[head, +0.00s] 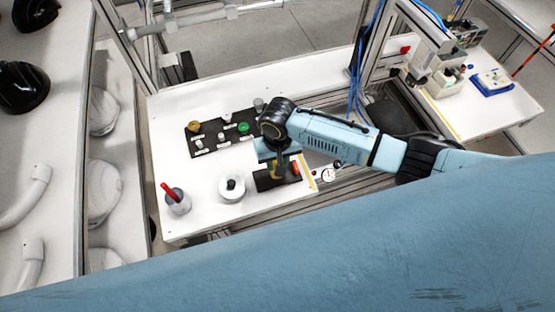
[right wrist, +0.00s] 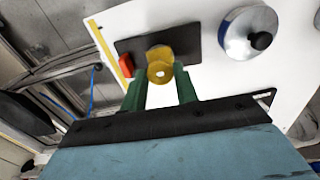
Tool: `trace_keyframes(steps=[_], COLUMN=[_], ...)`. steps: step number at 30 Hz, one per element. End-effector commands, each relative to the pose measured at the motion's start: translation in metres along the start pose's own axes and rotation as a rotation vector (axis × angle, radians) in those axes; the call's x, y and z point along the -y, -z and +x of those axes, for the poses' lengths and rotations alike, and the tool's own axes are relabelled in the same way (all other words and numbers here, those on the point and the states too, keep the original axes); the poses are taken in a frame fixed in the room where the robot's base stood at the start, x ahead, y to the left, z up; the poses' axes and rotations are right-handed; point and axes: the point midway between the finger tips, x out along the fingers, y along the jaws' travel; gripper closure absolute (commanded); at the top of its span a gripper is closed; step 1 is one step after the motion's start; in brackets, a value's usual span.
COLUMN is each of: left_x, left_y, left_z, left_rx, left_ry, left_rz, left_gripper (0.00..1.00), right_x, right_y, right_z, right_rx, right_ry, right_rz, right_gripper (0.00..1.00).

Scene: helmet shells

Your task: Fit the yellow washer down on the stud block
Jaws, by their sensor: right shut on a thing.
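My right gripper (head: 278,172) reaches down over the small dark plate at the front right of the white table. In the right wrist view its green fingers (right wrist: 161,86) are shut on the yellow washer (right wrist: 161,73), a ring with a pale hole. Another yellow piece (right wrist: 157,51) shows just beyond the washer on the dark plate (right wrist: 188,42); it may be the stud block, partly hidden. I cannot tell whether the washer touches it. In the head view the washer is largely hidden by the gripper. My left gripper is not in view.
An orange-red block (right wrist: 125,64) sits at the plate's edge. A white round container (head: 232,188) with a dark knob stands beside the plate. A dark rack (head: 222,146) with several coloured knobs lies behind. A cup (head: 177,203) with a red-handled tool stands at the left.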

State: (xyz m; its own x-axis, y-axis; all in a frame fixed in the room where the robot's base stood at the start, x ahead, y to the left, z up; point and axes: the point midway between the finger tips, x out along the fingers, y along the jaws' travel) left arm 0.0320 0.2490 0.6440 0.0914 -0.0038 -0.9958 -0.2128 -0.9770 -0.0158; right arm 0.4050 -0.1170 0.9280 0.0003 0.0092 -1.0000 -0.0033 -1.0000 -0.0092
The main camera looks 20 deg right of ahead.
Motion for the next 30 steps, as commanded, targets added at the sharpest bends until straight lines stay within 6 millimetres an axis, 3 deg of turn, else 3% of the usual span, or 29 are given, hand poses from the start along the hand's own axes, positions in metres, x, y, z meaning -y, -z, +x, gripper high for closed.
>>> trace_keyframes(steps=[30], left_x=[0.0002], left_y=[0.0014], left_z=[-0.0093], left_rx=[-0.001], left_ry=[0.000], left_rz=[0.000], left_gripper=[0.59], right_x=[-0.0001], right_y=[0.0000], right_z=[-0.0004], right_rx=[0.000], right_ry=[0.000], right_rz=[0.000], right_gripper=[0.91])
